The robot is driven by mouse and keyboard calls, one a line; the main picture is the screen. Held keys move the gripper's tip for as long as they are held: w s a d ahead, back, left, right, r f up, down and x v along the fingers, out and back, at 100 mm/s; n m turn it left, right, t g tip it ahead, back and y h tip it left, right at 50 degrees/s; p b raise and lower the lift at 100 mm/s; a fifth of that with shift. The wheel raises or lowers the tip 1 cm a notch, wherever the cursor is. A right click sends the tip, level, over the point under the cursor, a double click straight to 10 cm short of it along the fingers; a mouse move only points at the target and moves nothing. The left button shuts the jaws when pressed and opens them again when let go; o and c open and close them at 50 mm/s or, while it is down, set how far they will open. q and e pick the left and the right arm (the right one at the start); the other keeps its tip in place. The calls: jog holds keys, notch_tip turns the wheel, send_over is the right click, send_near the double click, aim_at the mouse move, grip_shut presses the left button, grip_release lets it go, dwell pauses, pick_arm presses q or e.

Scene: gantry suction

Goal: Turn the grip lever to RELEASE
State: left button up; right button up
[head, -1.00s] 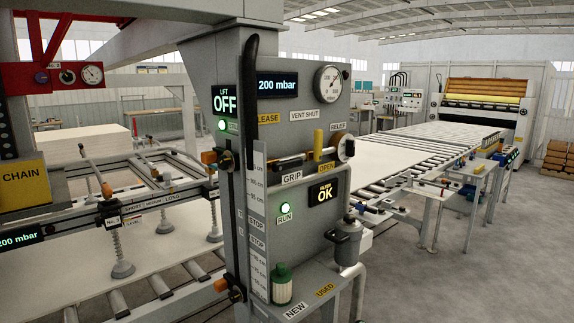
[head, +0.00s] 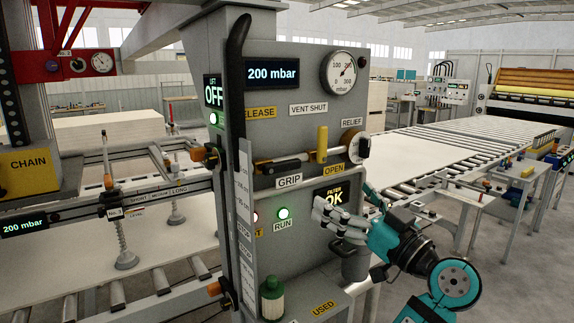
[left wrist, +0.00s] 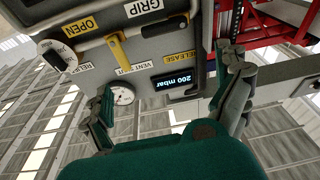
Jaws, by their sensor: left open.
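The lever also shows in the left wrist view (left wrist: 152,27), turned over. My left gripper (head: 325,213) is in front of the column's lower right, below the lever and apart from it. It covers part of the panel under the filter display. In the left wrist view its fingers (left wrist: 165,70) are spread with nothing held.
A yellow vent handle (head: 322,144) stands upright at the lever's right, beside the round relief knob (head: 354,143). A long black handle (head: 237,85) runs down the column's left edge. A green bottle (head: 272,298) stands at the column's foot. A roller conveyor (head: 445,168) runs off right.

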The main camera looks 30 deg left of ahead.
pick_arm(q)
notch_tip(320, 180, up, 2)
jog(key=s+h, duration=0.2)
jog(key=m+p, duration=0.1)
jog(key=p, duration=0.3)
send_near(285, 164)
jog(key=shift+g+h, duration=0.3)
jog(key=shift+h, duration=0.1)
jog(key=x, duration=0.5)
jog(key=r+x, duration=0.1)
jog(key=x, duration=0.2)
jog(key=shift+w, duration=0.15)
jog(key=shift+w+a+f, duration=0.1)
jog(key=shift+w+a, duration=0.1)
jog(key=shift+a, duration=0.3)
pick_arm(e)
jog(key=r, duration=0.2)
jog(key=w+r, duration=0.1)
jog(key=r, duration=0.1)
jog(key=shift+d+r, duration=0.1)
jog(key=shift+d, duration=0.1)
